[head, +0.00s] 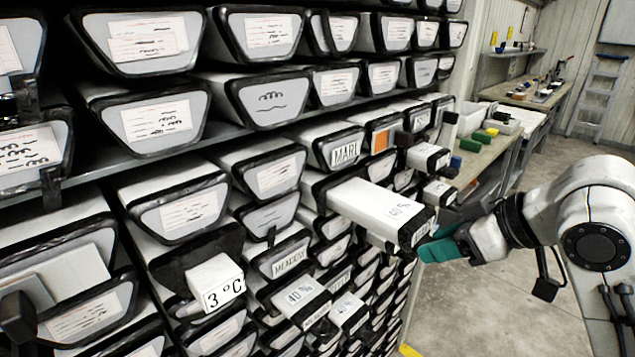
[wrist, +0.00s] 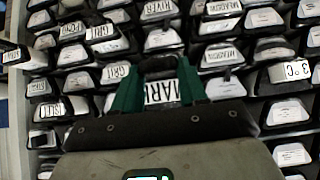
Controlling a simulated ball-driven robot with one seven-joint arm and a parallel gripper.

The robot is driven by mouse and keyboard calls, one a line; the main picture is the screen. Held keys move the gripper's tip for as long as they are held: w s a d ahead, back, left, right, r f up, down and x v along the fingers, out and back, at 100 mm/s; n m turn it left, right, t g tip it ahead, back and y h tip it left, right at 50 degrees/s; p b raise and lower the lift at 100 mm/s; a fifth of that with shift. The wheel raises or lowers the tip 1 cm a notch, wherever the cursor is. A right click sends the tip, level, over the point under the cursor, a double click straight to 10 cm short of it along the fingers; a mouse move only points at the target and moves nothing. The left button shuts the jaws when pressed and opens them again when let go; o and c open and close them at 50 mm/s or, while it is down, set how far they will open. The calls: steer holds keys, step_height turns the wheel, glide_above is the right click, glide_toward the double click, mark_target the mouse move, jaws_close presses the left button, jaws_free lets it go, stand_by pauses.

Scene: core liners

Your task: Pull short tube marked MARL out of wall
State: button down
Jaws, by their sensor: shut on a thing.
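The MARL tube's end label shows between my green fingers in the wrist view (wrist: 160,92), its first letter partly covered. In the head view my gripper (head: 438,247), with green fingers, is at the black-rimmed end of a white tube (head: 375,207) that sticks well out of the wall. My gripper is shut on this end. The tube's top bears a 40 % mark; its end label is too oblique to read there. Another end marked MARL (head: 345,152) sits higher and further back in the wall. The tube's inner end is hidden in the rack.
The wall (head: 160,140) is packed with labelled tube ends. A workbench (head: 490,150) stands at the right. The floor (head: 470,310) is open.

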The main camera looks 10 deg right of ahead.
steer(key=s+d, duration=0.3)
steer(key=s, duration=0.2)
steer(key=shift+d+p, duration=0.3)
steer(key=shift+p, duration=0.1)
steer(key=c, duration=0.5)
jaws_free()
steer(key=shift+w, duration=0.1)
steer(key=shift+f, duration=0.1)
steer(key=v, duration=1.1)
